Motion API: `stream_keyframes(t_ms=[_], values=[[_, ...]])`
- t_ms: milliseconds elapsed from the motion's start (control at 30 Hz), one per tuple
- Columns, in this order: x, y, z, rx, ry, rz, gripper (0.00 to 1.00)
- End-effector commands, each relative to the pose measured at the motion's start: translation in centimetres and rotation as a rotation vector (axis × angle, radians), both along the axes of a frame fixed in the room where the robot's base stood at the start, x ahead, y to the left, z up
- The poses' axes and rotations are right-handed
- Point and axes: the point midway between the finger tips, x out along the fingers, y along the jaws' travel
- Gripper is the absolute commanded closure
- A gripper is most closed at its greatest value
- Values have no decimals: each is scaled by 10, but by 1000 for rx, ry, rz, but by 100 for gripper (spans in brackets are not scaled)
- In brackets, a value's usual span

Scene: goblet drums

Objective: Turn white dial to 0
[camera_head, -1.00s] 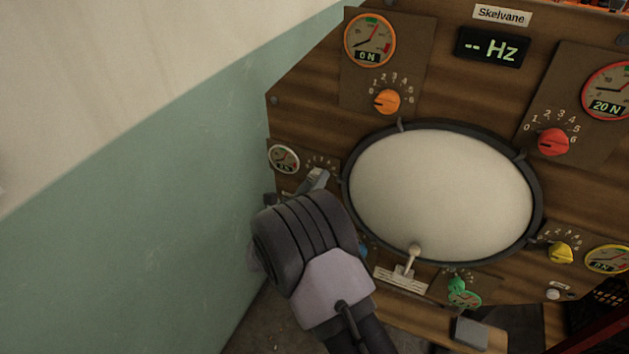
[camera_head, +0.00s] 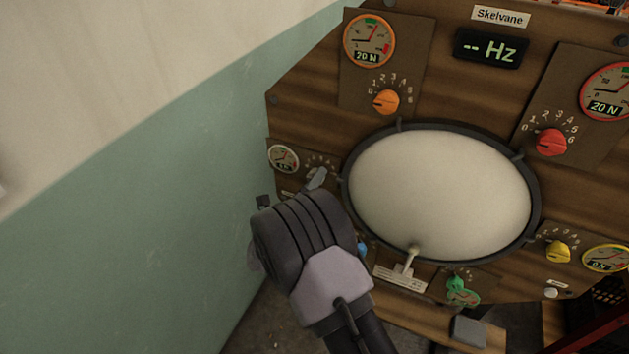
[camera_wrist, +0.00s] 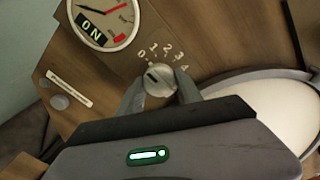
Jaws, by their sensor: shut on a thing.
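The white dial (camera_wrist: 159,80) is a small round knob on the wooden panel, with numbers from 0 upward arched over it. Its dark mark points up and left in the wrist view, roughly toward the 0. My gripper (camera_wrist: 161,86) has one finger on each side of the dial and is shut on it. In the head view my gripper (camera_head: 317,178) reaches the panel's left part and hides the dial. The white-rimmed gauge (camera_wrist: 105,22) beside the dial reads 0 N, its needle toward the low end; it also shows in the head view (camera_head: 284,158).
A large round drum skin (camera_head: 440,190) lies right of my gripper. Orange (camera_head: 386,102), red (camera_head: 551,142), yellow (camera_head: 558,252) and green (camera_head: 457,284) dials sit around it. A switch lever (camera_head: 408,263) stands below. A wall (camera_head: 150,220) is close on the left.

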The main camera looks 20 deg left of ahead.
Motion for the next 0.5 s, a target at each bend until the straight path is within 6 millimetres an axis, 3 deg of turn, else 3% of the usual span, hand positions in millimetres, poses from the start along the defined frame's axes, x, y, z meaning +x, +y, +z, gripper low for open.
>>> stream_keyframes(t_ms=[167,200,267,500], values=[[0,0,-1,-2,2,-1,99],[0,0,-1,-2,2,-1,52],[0,-1,-1,-1,1,0,41],[0,0,0,0,0,-1,38]])
